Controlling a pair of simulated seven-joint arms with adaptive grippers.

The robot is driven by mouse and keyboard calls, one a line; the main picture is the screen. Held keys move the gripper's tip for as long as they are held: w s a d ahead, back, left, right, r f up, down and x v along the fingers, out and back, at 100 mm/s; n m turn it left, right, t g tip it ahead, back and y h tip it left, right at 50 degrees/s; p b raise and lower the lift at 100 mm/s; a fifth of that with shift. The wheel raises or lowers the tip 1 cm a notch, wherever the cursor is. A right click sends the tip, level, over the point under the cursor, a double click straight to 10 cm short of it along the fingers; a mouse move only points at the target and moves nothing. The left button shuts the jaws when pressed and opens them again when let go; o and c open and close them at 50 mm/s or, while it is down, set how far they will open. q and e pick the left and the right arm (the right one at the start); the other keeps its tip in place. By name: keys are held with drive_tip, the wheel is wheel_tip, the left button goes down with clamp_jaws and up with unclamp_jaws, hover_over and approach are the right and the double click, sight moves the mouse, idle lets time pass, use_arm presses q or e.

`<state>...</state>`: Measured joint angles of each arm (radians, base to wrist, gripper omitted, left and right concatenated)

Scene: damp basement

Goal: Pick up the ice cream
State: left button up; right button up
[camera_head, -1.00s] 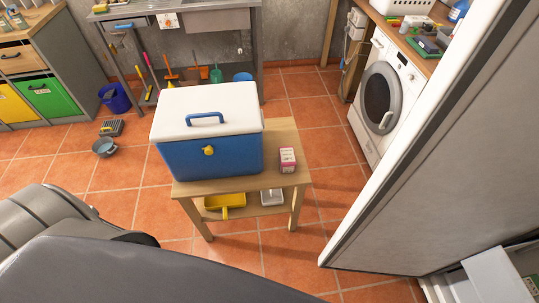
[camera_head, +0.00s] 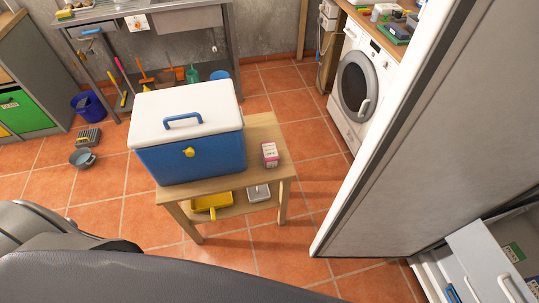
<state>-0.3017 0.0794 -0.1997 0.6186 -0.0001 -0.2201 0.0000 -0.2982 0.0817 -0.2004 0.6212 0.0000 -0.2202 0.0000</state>
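I cannot make out an ice cream for certain. A small pink and white carton (camera_head: 270,154) stands on the wooden table, right of a blue cooler box (camera_head: 190,158) with a shut white lid; its label is too small to read. At the lower right, beyond a large open white door (camera_head: 400,160), part of an open fridge or freezer shows, with a white drawer front (camera_head: 489,262) and green labels. What its drawers hold is hidden. Neither gripper is in view; only dark parts of my own arm show at the lower left.
The wooden table (camera_head: 262,126) carries the cooler, with a yellow dustpan (camera_head: 212,203) and a white tray (camera_head: 258,193) on its lower shelf. A washing machine (camera_head: 362,82) stands behind the door. The tiled floor between table and door is clear.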

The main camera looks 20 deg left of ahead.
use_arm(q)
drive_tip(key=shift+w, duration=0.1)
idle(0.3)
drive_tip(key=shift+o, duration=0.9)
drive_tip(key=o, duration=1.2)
